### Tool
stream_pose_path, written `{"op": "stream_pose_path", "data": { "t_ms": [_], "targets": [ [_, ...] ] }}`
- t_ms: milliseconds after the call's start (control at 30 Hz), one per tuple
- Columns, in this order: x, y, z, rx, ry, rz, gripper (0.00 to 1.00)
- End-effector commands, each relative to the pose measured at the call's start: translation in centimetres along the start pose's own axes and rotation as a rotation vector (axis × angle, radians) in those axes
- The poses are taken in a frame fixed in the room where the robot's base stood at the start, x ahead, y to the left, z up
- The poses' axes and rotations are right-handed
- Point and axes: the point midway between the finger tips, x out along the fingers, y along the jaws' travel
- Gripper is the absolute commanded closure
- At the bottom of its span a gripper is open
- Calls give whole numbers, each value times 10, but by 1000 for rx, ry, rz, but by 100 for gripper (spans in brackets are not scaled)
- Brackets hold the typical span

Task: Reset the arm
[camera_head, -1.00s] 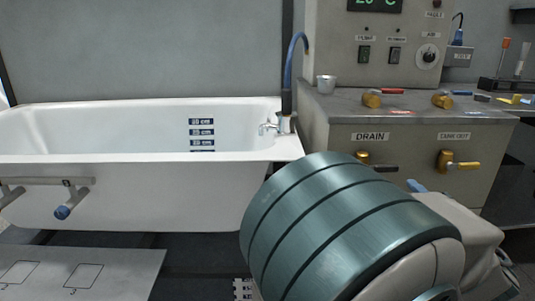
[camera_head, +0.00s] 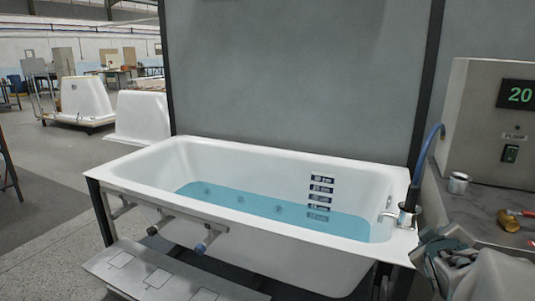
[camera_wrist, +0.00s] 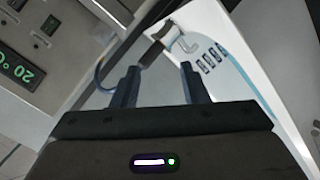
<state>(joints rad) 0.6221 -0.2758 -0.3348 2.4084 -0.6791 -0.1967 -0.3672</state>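My gripper (camera_wrist: 160,78) shows in the wrist view with its two dark fingers apart and nothing between them. Beyond the fingers are the tub's corner and its tap (camera_wrist: 184,40), seen tilted. Part of my arm (camera_head: 455,265) shows at the lower right of the head view, in front of the tub's right end. My gripper cannot be made out clearly there. The white bathtub (camera_head: 255,150) holds blue water (camera_head: 260,205) and has dark level marks (camera_head: 320,190) on its inner wall. It also shows in the wrist view (camera_wrist: 235,75).
A grey control panel (camera_head: 480,125) with a green "20" display and a metal counter (camera_head: 475,210) stand at the right. A small metal cup (camera_head: 458,183) and a brass valve (camera_head: 508,220) are on it. A blue hose (camera_head: 428,150) rises by the tap. White tub shells (camera_head: 85,98) stand behind left.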

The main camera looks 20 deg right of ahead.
Motion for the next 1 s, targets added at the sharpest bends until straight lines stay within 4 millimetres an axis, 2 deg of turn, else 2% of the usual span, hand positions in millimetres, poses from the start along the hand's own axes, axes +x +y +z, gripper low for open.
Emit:
{"op": "stream_pose_path", "data": {
  "t_ms": [33, 200, 367, 500, 700, 800, 900, 1000],
  "targets": [
    [-13, -1, -30, 34, -11, -51, 60],
    [-50, -40, -84, 151, -96, -229, 60],
    [-103, -79, -126, 226, -202, -410, 60],
    [-163, -111, -153, 253, -315, -570, 60],
    [-244, -141, -169, 241, -474, -745, 60],
    [-269, -148, -170, 228, -527, -793, 60],
    [-282, -152, -169, 220, -556, -817, 60],
    [-284, -153, -168, 218, -562, -821, 60]
  ]
}}
